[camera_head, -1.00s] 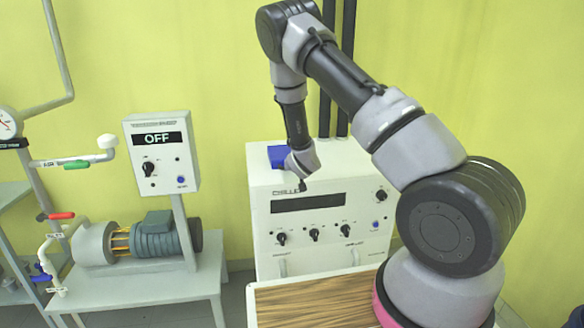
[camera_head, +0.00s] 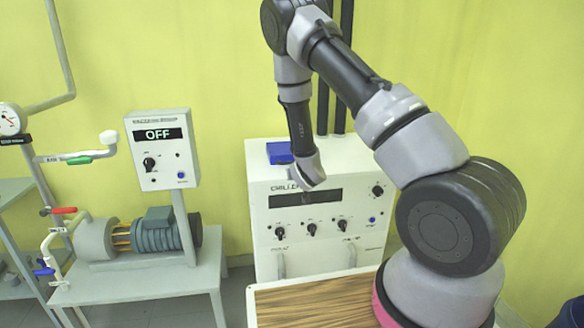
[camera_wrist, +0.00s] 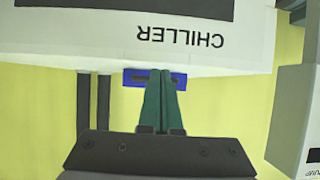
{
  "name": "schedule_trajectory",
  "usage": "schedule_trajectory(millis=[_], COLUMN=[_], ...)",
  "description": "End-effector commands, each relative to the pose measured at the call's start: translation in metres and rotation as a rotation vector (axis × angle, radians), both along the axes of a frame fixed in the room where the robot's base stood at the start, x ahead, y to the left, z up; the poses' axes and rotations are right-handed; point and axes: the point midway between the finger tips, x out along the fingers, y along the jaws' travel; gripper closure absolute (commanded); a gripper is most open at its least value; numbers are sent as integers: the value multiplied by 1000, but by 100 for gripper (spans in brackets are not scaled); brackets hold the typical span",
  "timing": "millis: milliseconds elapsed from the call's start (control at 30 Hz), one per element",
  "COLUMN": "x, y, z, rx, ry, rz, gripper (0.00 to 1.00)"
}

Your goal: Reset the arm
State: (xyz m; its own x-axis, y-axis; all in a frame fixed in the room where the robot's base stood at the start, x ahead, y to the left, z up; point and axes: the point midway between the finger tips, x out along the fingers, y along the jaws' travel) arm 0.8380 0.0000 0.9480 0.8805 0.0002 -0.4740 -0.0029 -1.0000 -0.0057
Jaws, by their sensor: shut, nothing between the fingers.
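My gripper (camera_wrist: 165,74) shows in the wrist view, its two green fingers together with nothing held. Its tips overlap the blue block (camera_wrist: 179,79) on the chiller's top in that picture; I cannot tell how far apart they are. In the head view my arm bends over the white chiller (camera_head: 262,232), its wrist in front of the chiller's upper face. The fingers are not distinct there. The chiller has a dark display, several knobs and two handles. It also shows upside down in the wrist view (camera_wrist: 100,45), with its name readable.
An "OFF" control box (camera_head: 160,172) stands on a post left of the chiller, beside a motor (camera_head: 157,234) on a grey bench (camera_head: 130,288). Pipes with coloured valve handles (camera_head: 80,160) are at far left. A wood-topped surface (camera_head: 312,304) lies below my arm. Dark vertical pipes run behind the chiller.

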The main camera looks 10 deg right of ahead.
Motion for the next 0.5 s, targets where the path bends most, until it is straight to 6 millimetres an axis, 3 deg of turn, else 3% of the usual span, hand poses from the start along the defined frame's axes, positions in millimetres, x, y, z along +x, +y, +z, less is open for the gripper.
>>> schedule_trajectory(millis=[133,233,367,500], x=[-4,-3,-5,-21], y=[-2,-6,-18,-30], z=[6,28,79,138], rx=[11,41,114,194], ry=[2,17,59,121], rz=[-12,-41,-105,-155], gripper=[100,100,100,100])
